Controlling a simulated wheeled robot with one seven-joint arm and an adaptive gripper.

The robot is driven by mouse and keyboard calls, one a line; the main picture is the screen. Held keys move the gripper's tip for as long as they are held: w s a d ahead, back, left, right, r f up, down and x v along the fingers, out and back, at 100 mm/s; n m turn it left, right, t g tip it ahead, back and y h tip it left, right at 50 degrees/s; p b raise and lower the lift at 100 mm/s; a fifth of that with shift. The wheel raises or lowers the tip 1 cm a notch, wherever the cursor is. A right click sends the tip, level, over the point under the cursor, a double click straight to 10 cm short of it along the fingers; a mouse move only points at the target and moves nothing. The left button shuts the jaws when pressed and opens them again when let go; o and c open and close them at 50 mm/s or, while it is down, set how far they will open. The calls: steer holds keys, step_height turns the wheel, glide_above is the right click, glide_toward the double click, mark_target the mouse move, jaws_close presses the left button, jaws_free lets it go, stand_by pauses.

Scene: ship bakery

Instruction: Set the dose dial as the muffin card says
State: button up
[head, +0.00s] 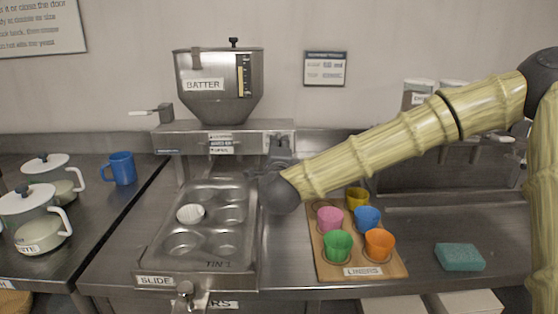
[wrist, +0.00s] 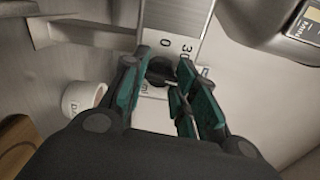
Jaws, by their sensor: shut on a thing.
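My gripper (head: 277,158) reaches from the right to the right end of the dispenser's front panel (head: 170,142). In the wrist view its green-lined fingers (wrist: 161,84) are shut around a dark round dial knob (wrist: 160,70). A plate beside the knob shows "0", "30" and "ml"; the rest of the scale and the pointer are hidden by the fingers. The batter hopper (head: 215,100) with its level strip stands above the panel. A small card (head: 325,68) hangs on the wall to its right; its lines are too small to read surely.
A muffin tin (head: 170,252) with a white liner in one cup sits below the dispenser. A wooden liner board (head: 317,262) with several coloured cups is to its right, and a teal sponge (head: 459,257) lies farther right. A blue mug (head: 122,168) and lidded pots stand left.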

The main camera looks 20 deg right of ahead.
steer(key=shift+f+m+b, duration=0.2)
steer(key=shift+m+b, duration=3.3)
steer(key=shift+m, duration=0.3)
steer(key=shift+r, duration=0.1)
steer(key=shift+c, duration=0.2)
steer(key=o, duration=1.2)
steer(key=shift+d, duration=0.1)
steer(key=v, duration=1.2)
steer(key=shift+r, duration=0.1)
